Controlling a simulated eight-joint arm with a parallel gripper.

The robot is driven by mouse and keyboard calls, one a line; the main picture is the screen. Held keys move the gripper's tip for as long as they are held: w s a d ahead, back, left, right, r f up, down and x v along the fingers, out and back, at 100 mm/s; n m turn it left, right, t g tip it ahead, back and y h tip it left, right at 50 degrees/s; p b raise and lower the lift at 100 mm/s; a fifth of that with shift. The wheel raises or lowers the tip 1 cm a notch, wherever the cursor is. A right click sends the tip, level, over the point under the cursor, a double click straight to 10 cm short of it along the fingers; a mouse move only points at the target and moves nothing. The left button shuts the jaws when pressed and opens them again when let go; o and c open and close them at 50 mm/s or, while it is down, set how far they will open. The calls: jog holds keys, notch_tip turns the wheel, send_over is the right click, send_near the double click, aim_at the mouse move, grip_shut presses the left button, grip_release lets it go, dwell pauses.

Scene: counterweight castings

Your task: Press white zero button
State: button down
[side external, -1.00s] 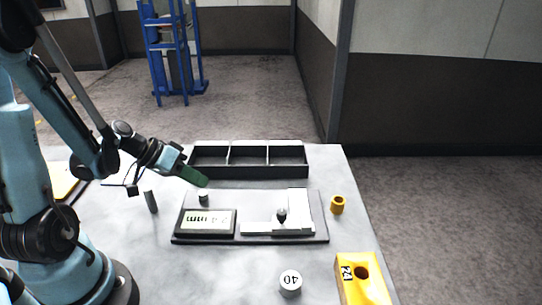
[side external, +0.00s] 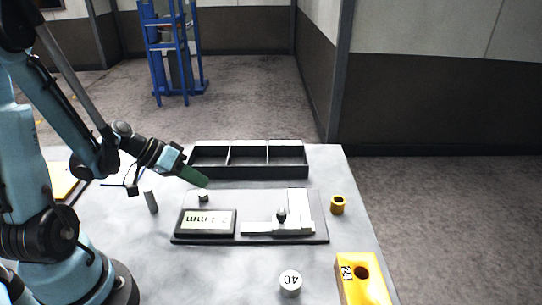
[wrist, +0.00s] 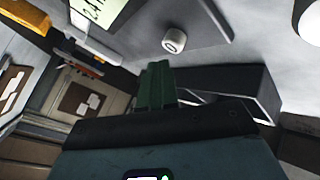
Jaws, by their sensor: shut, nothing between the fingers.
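The white zero button (wrist: 175,42) is a short round cap marked 0 in the wrist view. In the side view the button (side external: 203,197) stands on the gauge plate, behind the digital display (side external: 208,221). My gripper (side external: 204,183) has green fingers, which are shut and empty. Its tips are just above and behind the button in the side view. In the wrist view the gripper (wrist: 157,68) points toward the button, with a small gap in the picture. I cannot tell the exact height between them.
A black three-part tray (side external: 248,174) lies behind the gauge plate (side external: 315,215). A grey pin (side external: 151,202) stands to the left. A yellow ring (side external: 338,205), a white weight marked 40 (side external: 290,284) and a yellow block (side external: 360,280) are to the right and front.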

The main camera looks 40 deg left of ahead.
aim_at(199, 193)
jog(key=shift+f, duration=0.15)
jog(key=shift+f, duration=0.3)
jog(key=shift+r, duration=0.1)
dwell(0.6)
jog(key=shift+r, duration=0.35)
jog(key=shift+r, duration=2.5)
